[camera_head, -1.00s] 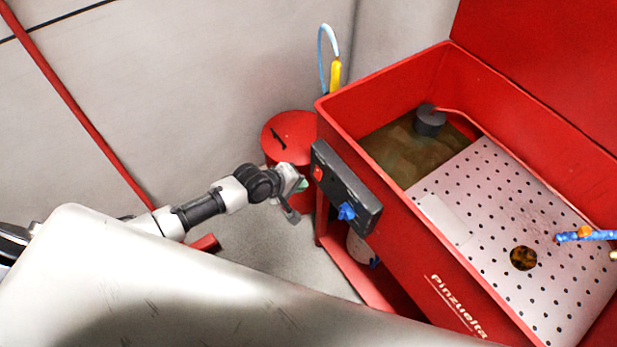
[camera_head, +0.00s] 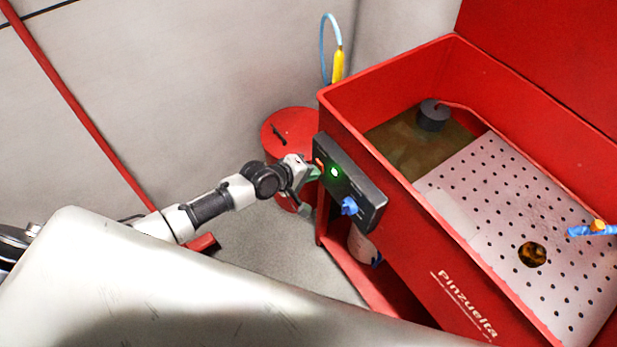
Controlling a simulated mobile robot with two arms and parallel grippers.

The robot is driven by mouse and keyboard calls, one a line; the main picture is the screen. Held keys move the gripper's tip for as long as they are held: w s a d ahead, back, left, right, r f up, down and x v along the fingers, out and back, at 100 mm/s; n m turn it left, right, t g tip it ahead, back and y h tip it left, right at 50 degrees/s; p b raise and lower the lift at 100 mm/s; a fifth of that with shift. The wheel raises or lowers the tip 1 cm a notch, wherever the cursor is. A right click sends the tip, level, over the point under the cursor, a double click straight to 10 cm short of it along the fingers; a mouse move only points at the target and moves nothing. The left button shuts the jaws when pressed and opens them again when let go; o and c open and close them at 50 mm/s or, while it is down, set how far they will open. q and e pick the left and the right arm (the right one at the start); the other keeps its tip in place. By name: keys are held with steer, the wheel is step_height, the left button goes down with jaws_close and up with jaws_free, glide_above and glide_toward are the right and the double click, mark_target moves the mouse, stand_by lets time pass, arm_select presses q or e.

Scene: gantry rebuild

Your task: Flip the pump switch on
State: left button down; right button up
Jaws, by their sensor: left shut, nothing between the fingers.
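The dark control box (camera_head: 362,190) is fixed to the left wall of the red parts washer. The red switch (camera_head: 319,165) is at its upper left end, partly hidden by my gripper. A green light (camera_head: 335,172) glows beside it, and a blue knob (camera_head: 349,206) sits lower on the box. My left gripper (camera_head: 308,174) is shut with nothing in it, its tip at the red switch; it looks to be touching, but I cannot be sure. My right gripper is not in view.
The washer basin (camera_head: 392,113) holds a perforated tray (camera_head: 500,215), a dark round pump (camera_head: 433,115) and a blue hose (camera_head: 592,231). A red drum (camera_head: 285,128) stands behind my left gripper. A pale metal surface (camera_head: 170,285) fills the lower foreground.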

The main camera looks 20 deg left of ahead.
arm_select(q)
steer(key=shift+d+t+h+b, duration=0.1)
steer(key=shift+t+h+b, duration=0.2)
steer(key=shift+t+b, duration=0.15)
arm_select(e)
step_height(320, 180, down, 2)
arm_select(q)
steer(key=shift+w+d+r, duration=0.1)
steer(key=shift+w+r, duration=0.05)
steer(key=shift+r, duration=0.05)
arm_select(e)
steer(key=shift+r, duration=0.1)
